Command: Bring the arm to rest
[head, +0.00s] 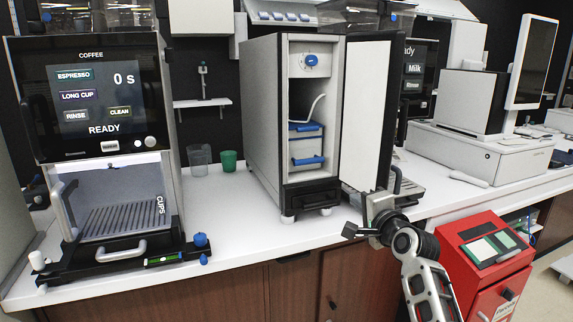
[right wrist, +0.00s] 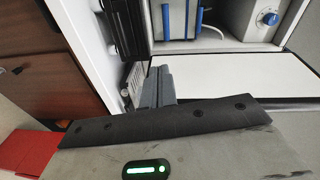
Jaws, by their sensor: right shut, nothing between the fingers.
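My right gripper (head: 352,231) is shut and empty. It is in front of the counter's front edge, just below the open door (head: 366,115) of the tall grey cabinet unit (head: 262,120). In the right wrist view its closed fingers (right wrist: 157,87) point towards the white door panel (right wrist: 225,78) and the cabinet's dark lower drawer (right wrist: 122,28). Whether the fingers touch anything cannot be told. My left gripper is not in either view.
A coffee machine (head: 100,150) stands on the left of the white counter (head: 225,210). A grey cup (head: 199,160) and a green cup (head: 229,161) stand behind. A red bin unit (head: 480,260) stands beside my right arm. A till (head: 485,150) is at the right.

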